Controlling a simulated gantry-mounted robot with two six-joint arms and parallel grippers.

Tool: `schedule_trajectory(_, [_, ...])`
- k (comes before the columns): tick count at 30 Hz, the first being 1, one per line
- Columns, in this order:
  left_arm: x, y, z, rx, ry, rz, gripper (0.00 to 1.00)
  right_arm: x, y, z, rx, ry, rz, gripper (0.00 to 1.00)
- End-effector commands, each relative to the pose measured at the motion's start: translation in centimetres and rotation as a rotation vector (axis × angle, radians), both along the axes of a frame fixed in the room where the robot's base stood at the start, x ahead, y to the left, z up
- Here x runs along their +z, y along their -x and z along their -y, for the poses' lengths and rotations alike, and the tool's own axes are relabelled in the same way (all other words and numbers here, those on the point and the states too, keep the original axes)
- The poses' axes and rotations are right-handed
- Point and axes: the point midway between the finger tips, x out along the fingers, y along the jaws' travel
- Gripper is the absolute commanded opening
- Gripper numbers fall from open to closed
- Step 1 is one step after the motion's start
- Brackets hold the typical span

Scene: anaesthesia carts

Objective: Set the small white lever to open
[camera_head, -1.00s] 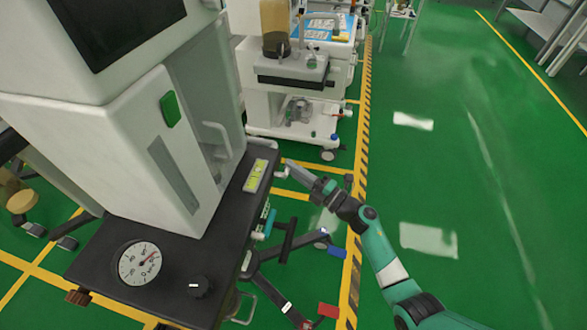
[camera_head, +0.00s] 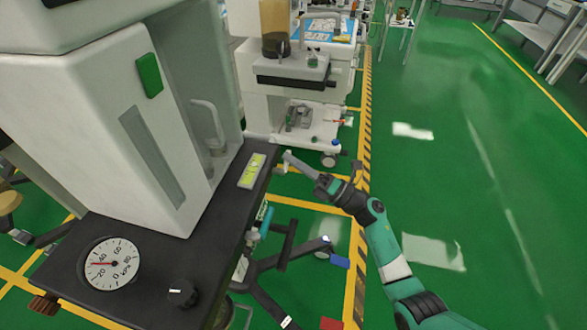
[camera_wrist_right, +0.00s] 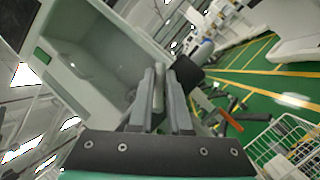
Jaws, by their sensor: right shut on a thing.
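The small white lever (camera_head: 279,170) sits at the right side edge of the black cart top, beyond the yellow-green label (camera_head: 252,171). My right gripper (camera_head: 288,157) reaches it from the right and is shut on it. In the right wrist view, the lever (camera_wrist_right: 158,86) shows as a pale bar between the two grey fingers of the gripper (camera_wrist_right: 160,98). Much of the lever is hidden by the fingers. Its exact setting is too small to tell. My left gripper is in neither view.
A round kPa gauge (camera_head: 112,263) and a black knob (camera_head: 182,293) are on the black top (camera_head: 150,268). A large white housing (camera_head: 110,130) rises behind them. A second cart (camera_head: 300,95) stands farther back. Green floor to the right is clear.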

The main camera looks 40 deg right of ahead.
Motion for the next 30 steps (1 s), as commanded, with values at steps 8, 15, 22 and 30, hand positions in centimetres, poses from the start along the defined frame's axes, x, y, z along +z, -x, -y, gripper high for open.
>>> schedule_trajectory(8, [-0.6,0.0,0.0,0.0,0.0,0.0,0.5,0.6,0.2,-0.4,0.0,0.221,0.133,0.0])
schedule_trajectory(15, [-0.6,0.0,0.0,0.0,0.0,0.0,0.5,1.1,0.5,-0.8,-0.001,0.406,0.246,0.0])
schedule_trajectory(22, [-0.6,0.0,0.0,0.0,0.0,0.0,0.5,1.3,0.7,-1.2,-0.001,0.546,0.332,0.0])
schedule_trajectory(30, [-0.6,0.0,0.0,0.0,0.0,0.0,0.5,1.4,0.9,-1.5,0.0,0.636,0.385,0.0])
